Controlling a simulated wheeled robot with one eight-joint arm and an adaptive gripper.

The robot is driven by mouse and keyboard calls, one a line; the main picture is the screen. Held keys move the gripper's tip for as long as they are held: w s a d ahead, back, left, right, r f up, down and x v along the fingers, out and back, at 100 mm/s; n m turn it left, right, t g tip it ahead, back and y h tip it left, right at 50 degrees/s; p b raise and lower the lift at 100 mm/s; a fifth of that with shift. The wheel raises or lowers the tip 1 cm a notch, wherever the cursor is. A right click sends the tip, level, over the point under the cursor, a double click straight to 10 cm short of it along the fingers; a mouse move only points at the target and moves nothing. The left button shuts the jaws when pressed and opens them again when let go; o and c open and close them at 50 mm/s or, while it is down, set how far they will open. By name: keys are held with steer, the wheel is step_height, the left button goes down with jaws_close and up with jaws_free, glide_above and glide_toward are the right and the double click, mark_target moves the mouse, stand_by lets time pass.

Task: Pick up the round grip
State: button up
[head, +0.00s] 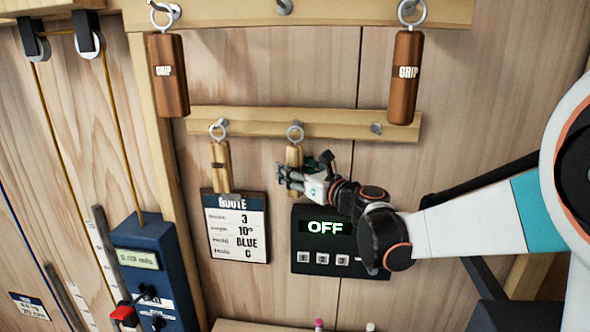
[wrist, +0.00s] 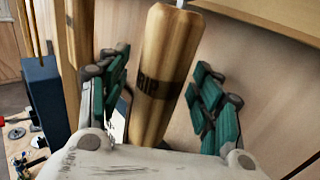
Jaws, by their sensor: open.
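A light wooden grip (head: 294,155) with a rounded body hangs from a ring on the middle hook of the lower rail. Its lower part is hidden behind my gripper (head: 292,180). In the wrist view this grip (wrist: 165,62) stands between my open fingers, its dark lettered band facing me. Gaps show between it and the green finger pads on both sides. Another light wooden grip (head: 221,165) hangs to its left. Two larger brown grips hang above, one at the left (head: 171,90) and one at the right (head: 404,90); the right one looks round.
The lower rail (head: 340,122) has an empty hook at its right. A route card (head: 236,228) is below the left small grip, and a black panel reading OFF (head: 335,262) is below my gripper. A blue device (head: 150,250) stands at the lower left.

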steer(key=shift+c, duration=0.5)
steer(key=c, duration=1.2)
steer(key=shift+o, duration=0.2)
steer(key=shift+r, duration=0.1)
steer(key=shift+s+r, duration=0.2)
steer(key=shift+r, duration=0.45)
steer(key=s+a+b, duration=0.1)
steer(key=s, duration=0.7)
steer(key=s+a+b, duration=0.1)
steer(key=s+a, duration=0.1)
steer(key=s, duration=0.7)
steer(key=shift+s+a, duration=0.2)
steer(key=shift+a, duration=0.05)
